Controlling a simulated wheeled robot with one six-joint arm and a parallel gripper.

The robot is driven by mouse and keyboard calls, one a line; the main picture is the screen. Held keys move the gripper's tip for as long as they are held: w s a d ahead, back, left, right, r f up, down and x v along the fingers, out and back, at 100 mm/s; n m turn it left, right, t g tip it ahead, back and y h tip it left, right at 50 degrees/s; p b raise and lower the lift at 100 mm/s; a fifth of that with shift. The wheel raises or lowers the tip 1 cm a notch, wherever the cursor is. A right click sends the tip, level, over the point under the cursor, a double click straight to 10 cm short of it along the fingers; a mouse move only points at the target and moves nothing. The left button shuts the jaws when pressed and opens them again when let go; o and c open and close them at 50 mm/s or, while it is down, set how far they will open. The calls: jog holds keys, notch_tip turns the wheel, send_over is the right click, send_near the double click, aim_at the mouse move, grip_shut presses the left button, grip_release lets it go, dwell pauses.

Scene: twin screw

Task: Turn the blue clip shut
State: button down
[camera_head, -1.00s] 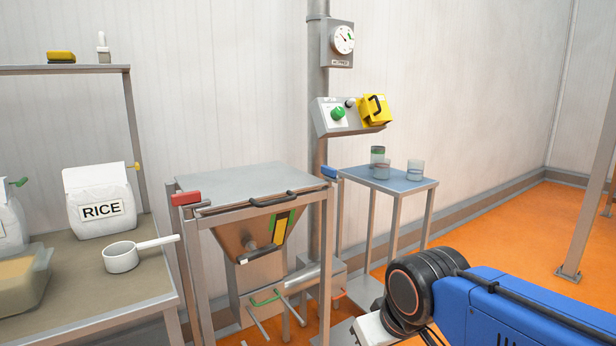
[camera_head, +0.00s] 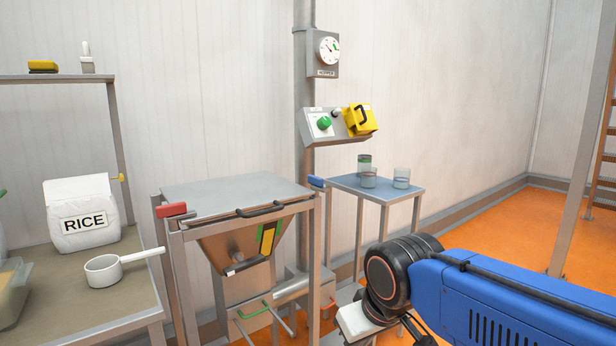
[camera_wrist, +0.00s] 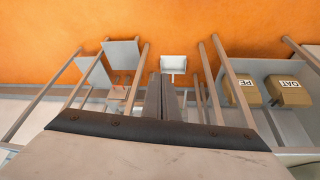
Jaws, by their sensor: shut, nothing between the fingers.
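The blue clip (camera_head: 316,181) sits at the right front corner of the grey hopper lid (camera_head: 236,194) and sticks out toward the back right. A red clip (camera_head: 172,210) is at the lid's left front corner. My gripper shows in the wrist view (camera_wrist: 160,98) with its two dark fingers together and nothing between them. In the head view my blue arm reaches in from the lower right, below and to the right of the blue clip, apart from it. The fingertips are not visible there. I cannot make out the blue clip in the wrist view.
A small blue-topped table (camera_head: 378,189) with several cups stands behind and right of the hopper. A control box (camera_head: 325,126) with a green knob hangs on the post (camera_head: 304,70). On the left, a bench holds a rice bag (camera_head: 82,213) and a scoop (camera_head: 103,270).

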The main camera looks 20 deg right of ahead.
aim_at(317, 183)
jog(key=w+r+h, duration=0.2)
jog(key=w+r, duration=1.3)
jog(key=w, duration=0.3)
jog(key=w+r+n+t+h, duration=0.1)
jog(key=w+r+h, duration=0.1)
jog(key=w+r, duration=1.4)
jog(key=w, duration=0.3)
jog(key=shift+w+a+r, duration=0.15)
jog(key=shift+w+a, duration=0.05)
jog(key=shift+a, duration=0.2)
jog(key=shift+h, duration=0.3)
jog(key=x, duration=1)
jog(key=shift+w+d, duration=0.2)
jog(key=shift+d, duration=0.9)
jog(key=shift+w+d, duration=0.2)
jog(key=shift+d, duration=0.6)
